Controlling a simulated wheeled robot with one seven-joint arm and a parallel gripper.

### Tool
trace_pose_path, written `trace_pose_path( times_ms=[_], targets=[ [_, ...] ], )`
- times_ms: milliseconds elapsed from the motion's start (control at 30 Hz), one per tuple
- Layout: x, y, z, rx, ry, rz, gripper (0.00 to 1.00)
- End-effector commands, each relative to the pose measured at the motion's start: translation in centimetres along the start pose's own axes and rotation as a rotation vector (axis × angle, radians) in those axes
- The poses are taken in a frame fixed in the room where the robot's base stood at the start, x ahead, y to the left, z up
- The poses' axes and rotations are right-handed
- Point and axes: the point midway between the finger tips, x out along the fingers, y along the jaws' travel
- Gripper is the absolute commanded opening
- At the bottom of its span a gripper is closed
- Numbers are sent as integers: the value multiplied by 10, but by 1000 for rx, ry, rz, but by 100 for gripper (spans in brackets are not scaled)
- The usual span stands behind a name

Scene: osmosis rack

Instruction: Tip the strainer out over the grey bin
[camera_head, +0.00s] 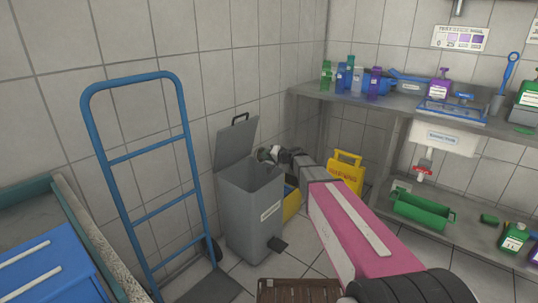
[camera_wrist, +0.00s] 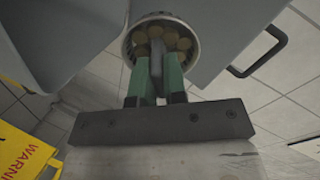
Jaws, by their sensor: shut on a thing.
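The grey bin (camera_head: 250,210) stands on the floor beside the blue hand truck, its lid (camera_head: 236,143) raised and its top open. My gripper (camera_head: 277,155) is at the bin's back right, around the height of its rim, small and partly hidden by my arm in the head view. In the wrist view my gripper's green fingers (camera_wrist: 158,78) are shut on the strainer (camera_wrist: 194,34), a round metal bowl. Several tan round pieces (camera_wrist: 170,40) show in it. The strainer's exact tilt is hard to tell. Grey panels of the bin fill the top of the wrist view, with a black handle (camera_wrist: 268,48).
A blue hand truck (camera_head: 146,160) stands left of the bin. A yellow warning sign (camera_head: 345,170) and a yellow container (camera_head: 292,203) are behind and right of it. A bench (camera_head: 400,103) with bottles runs along the right wall. A brown crate (camera_head: 298,290) is low in front.

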Motion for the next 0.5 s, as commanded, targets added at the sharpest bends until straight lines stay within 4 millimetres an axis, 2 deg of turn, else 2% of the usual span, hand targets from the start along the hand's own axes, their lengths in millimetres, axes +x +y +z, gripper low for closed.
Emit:
trace_pose_path(
  times_ms=[500],
  targets=[
    [24,22,12,3,152,-265,0]
  ],
)
